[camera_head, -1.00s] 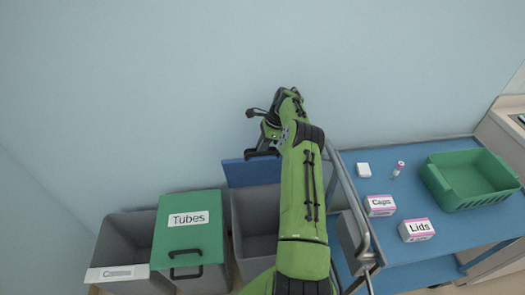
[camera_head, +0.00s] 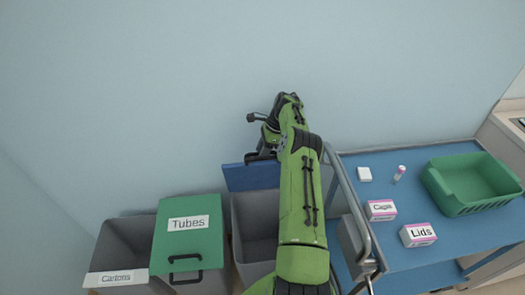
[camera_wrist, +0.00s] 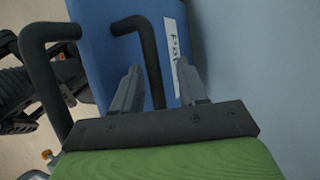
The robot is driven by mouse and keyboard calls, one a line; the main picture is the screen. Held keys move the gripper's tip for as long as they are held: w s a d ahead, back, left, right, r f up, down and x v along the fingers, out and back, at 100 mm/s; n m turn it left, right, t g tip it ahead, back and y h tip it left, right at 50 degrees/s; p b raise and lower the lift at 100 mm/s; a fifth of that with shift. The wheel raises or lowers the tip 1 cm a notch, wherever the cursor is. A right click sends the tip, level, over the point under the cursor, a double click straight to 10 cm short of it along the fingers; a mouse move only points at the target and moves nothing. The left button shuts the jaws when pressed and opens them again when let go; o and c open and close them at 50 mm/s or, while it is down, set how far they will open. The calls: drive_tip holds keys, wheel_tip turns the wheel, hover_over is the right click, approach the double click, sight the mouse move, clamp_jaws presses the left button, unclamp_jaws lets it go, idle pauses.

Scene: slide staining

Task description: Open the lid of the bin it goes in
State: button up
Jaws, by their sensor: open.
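Three grey bins stand in a row in the head view. The right bin (camera_head: 254,225) is open, with its blue lid (camera_head: 250,177) raised upright against the wall. The blue lid also fills the wrist view's middle (camera_wrist: 100,60), with a black handle (camera_wrist: 150,55) and a white label seen at a steep angle. My gripper (camera_wrist: 158,72) is open, its two fingers close to the lid on either side of a handle bar; contact cannot be told. The middle bin's green lid (camera_head: 188,240), labelled Tubes, is shut. The left bin (camera_head: 128,245), labelled Cartons, is open.
A blue cart (camera_head: 420,245) with a metal rail stands right of the bins. It bears a green basket (camera_head: 470,185), a Caps box (camera_head: 381,210), a Lids box (camera_head: 418,235), a small white item (camera_head: 364,174) and a tube (camera_head: 399,173). The wall is close behind the lid.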

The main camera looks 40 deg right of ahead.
drive_tip(key=p+v, duration=0.3)
drive_tip(key=v, duration=0.4)
drive_tip(key=shift+r+p, duration=0.25)
drive_tip(key=shift+p, duration=0.1)
drive_tip(key=shift+d, duration=0.1)
drive_tip(key=shift+c, duration=0.3)
